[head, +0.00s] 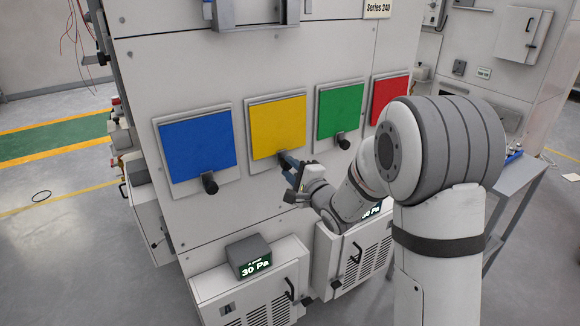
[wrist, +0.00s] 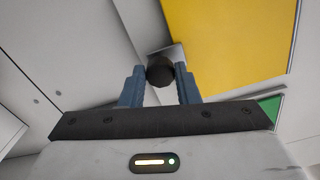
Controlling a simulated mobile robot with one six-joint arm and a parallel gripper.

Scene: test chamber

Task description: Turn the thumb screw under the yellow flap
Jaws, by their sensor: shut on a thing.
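The yellow flap (head: 278,127) is on the cabinet front, second from the left. It also fills the upper right of the wrist view (wrist: 232,45). My gripper (head: 287,158) is at the flap's lower edge. In the wrist view, the dark round thumb screw (wrist: 160,70) sits between the tips of my two blue fingers (wrist: 160,82). The fingers are shut on it from both sides. In the head view, the screw is mostly hidden by my fingers.
A blue flap (head: 197,146) is to the left; a green flap (head: 340,111) and a red flap (head: 390,99) are to the right. Dark knobs sit under the blue (head: 210,184) and green (head: 343,141) flaps. A box with a 30 Pa display (head: 255,266) is below.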

